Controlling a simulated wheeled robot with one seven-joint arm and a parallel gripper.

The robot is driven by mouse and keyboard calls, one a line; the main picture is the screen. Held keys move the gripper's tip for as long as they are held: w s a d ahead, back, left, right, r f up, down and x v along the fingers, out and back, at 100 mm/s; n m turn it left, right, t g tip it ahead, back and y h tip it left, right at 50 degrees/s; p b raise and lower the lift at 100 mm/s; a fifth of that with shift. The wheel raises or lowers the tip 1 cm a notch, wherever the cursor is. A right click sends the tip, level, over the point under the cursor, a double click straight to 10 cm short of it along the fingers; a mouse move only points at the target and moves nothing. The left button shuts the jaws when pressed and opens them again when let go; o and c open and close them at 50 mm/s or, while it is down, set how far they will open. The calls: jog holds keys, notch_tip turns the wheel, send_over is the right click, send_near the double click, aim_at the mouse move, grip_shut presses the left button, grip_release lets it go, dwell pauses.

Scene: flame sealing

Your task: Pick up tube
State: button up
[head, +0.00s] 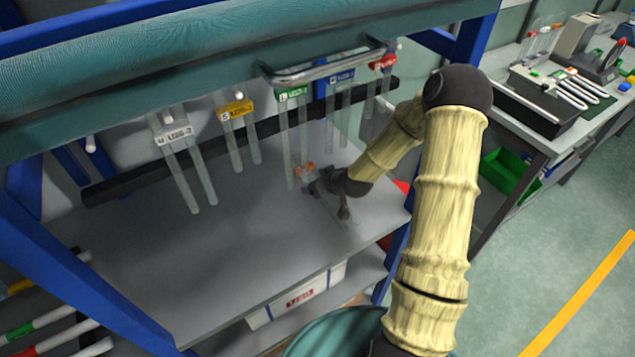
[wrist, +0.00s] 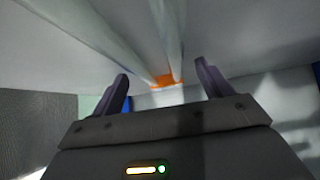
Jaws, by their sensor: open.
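Clear tubes hang in pairs under the teal rack, with white (head: 174,133), yellow (head: 237,110), green (head: 293,95), blue (head: 341,76) and red (head: 382,62) labels. My gripper (head: 312,184) is near the lower ends of the green-labelled tubes (head: 294,145), where small orange parts (head: 304,170) show. In the wrist view my gripper (wrist: 163,75) is open. Two clear tubes (wrist: 172,35) run down toward an orange piece (wrist: 166,82) that appears between the fingers. I cannot tell whether either finger touches it.
A metal handle (head: 325,66) and a dark bar (head: 120,182) cross near the tubes. Blue frame posts (head: 65,265) stand at the sides. The grey shelf (head: 220,245) below is mostly clear. A bench with tools (head: 540,100) stands at the right.

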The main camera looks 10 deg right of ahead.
dwell(0.4)
jog(key=c, duration=1.1)
jog(key=shift+r, duration=0.15)
